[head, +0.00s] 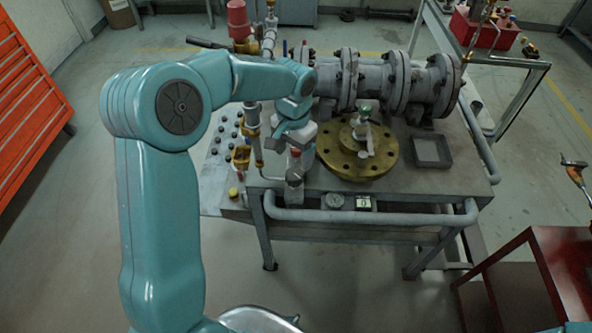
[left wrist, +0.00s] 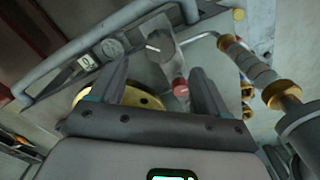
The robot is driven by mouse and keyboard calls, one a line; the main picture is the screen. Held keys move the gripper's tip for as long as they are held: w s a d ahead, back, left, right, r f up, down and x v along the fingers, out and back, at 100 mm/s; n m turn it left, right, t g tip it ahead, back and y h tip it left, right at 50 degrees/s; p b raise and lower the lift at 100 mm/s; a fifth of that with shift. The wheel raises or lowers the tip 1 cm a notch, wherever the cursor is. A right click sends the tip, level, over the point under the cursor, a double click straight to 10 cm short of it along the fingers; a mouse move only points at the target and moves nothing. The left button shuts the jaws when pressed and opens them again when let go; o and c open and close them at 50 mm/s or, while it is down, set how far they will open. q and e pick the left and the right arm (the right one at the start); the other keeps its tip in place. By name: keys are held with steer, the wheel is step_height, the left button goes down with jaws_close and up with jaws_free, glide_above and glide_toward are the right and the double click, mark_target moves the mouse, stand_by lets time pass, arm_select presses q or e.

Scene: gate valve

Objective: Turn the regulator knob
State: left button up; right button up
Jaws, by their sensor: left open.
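A dark grey round knob with a white mark, which looks like the regulator knob (left wrist: 158,46), shows in the left wrist view just beyond my fingertips. It also seems to show in the head view as a grey part (head: 294,177) at the bench's front. A small red cap (left wrist: 180,87) lies nearer, between my fingers. My left gripper (left wrist: 158,68) is open, with one finger on each side of this gap and nothing held. In the head view my left gripper (head: 296,140) is above the knob, partly hidden by its own wrist. I cannot tell whether it touches anything. My right gripper is not in view.
A brass flange (head: 358,160) and grey flanged pipe (head: 380,82) stand on the bench. Piping with brass fittings (left wrist: 282,95) lies right of my fingers in the wrist view.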

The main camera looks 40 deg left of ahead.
mark_target(295, 173)
arm_select(q)
step_height(295, 173, down, 7)
steer(key=shift+w+a, duration=0.1)
steer(key=shift+f, duration=0.65)
steer(key=c, duration=1)
steer(key=shift+f+n+b, duration=0.2)
steer(key=shift+n+b, duration=0.2)
steer(key=shift+b, duration=0.15)
steer(key=shift+c, duration=0.2)
steer(key=shift+r+n+b, duration=0.1)
steer(key=shift+n+b, duration=0.2)
steer(key=shift+b, duration=0.05)
steer(key=shift+r, duration=0.2)
